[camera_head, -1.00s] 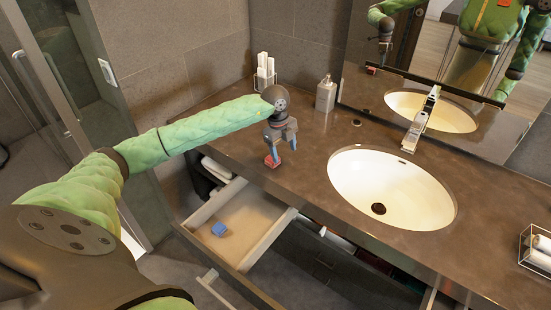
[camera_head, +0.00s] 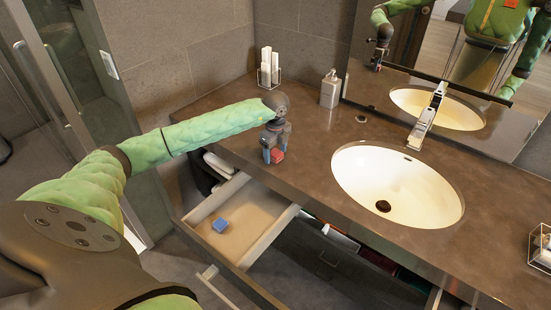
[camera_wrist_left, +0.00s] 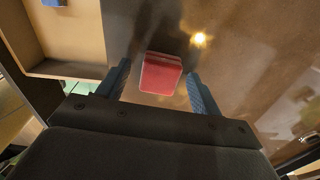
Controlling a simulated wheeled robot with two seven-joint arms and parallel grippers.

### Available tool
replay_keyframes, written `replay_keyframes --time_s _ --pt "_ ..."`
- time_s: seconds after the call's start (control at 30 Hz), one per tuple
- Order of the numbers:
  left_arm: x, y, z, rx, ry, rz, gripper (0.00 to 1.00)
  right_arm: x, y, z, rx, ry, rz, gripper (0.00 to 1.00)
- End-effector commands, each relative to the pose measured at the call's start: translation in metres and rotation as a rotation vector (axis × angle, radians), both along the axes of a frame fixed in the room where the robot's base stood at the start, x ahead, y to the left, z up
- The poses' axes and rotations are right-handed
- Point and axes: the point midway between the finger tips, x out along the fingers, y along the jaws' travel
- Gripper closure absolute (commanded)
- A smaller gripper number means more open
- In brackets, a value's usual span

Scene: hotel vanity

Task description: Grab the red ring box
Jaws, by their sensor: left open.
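The red ring box (camera_head: 278,155) rests on the brown counter near its front left edge, above the open drawer. It also shows in the left wrist view (camera_wrist_left: 161,74), between the two blue fingers. My left gripper (camera_head: 273,157) is open and lowered over the box, with a finger on either side of it. In the left wrist view the gripper (camera_wrist_left: 158,90) has a gap on both sides of the box. My right gripper is not seen directly.
An open drawer (camera_head: 250,224) below holds a small blue box (camera_head: 220,225). A soap dispenser (camera_head: 330,89), a holder with white rolls (camera_head: 268,68), a sink (camera_head: 398,184) and a faucet (camera_head: 427,116) stand farther back and right. Counter around the box is clear.

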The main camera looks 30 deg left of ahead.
Motion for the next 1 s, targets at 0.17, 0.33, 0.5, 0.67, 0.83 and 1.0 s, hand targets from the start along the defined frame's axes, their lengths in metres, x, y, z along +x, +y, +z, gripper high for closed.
replay_keyframes --time_s 0.17,0.33,0.5,0.67,0.83,1.0 --pt "0.0 0.0 -0.003 0.0 -0.001 0.0 0.35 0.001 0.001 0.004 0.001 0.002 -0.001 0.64" --pt "0.0 0.0 -0.003 0.0 0.0 0.0 0.4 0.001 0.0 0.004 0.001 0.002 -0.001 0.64" --pt "0.0 0.0 -0.003 0.0 0.0 0.0 0.74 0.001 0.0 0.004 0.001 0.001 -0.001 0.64" --pt "0.0 0.0 -0.003 0.0 0.0 0.0 0.82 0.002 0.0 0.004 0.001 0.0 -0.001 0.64" --pt "0.0 0.0 -0.002 0.0 -0.001 0.0 0.83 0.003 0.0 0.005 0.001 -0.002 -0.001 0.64" --pt "0.0 0.0 0.012 0.0 -0.001 0.0 0.83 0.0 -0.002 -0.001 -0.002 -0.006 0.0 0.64"
